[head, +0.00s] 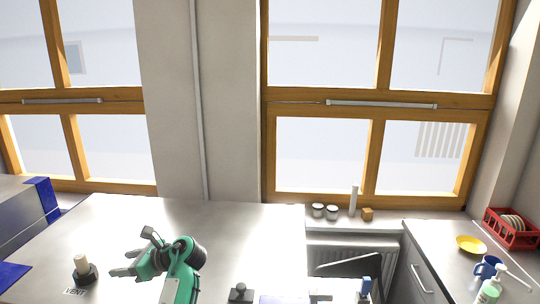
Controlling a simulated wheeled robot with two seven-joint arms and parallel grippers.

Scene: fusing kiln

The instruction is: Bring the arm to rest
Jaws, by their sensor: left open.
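My left arm, green with a dark joint, comes up from the bottom edge of the head view. Its left gripper (129,252) points left over the pale worktop (235,235), with its fingers apart and nothing between them. A pale peg in a dark round base (84,272) stands to the left of the gripper, apart from it, beside a label reading VENT (75,292). My right gripper does not show.
A small dark knobbed object (240,294) stands at the worktop's front. The right counter holds a yellow bowl (470,244), a red rack (511,230), a blue mug (487,268) and bottles. The back of the worktop is clear.

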